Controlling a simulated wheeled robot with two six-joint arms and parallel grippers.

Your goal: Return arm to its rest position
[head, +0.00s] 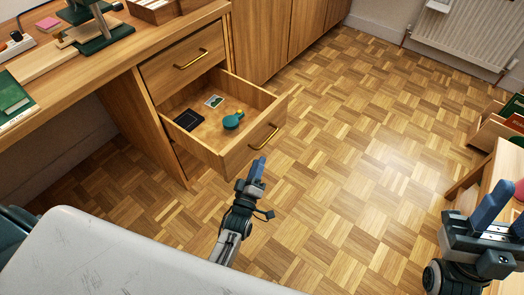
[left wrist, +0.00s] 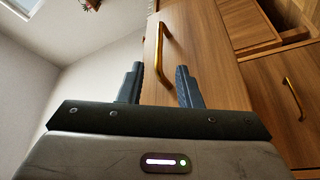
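My left gripper (head: 257,167) is in front of the pulled-out wooden drawer (head: 238,150), just below its brass handle (head: 264,137) in the head view. In the left wrist view its two dark fingers (left wrist: 159,80) stand apart with nothing between them. The drawer handle (left wrist: 160,48) shows beyond the fingertips, apart from them. My right gripper (head: 503,212) is at the right edge of the head view; its blue fingers look spread and I see nothing held. Part of it is cut off by the frame.
The drawer holds a teal object (head: 233,120), a dark box (head: 188,120) and a small picture card (head: 214,101). A closed drawer (head: 185,62) is above it. The desk top (head: 50,75) is at left. Parquet floor (head: 340,150) is clear in the middle; wooden furniture (head: 470,183) stands at right.

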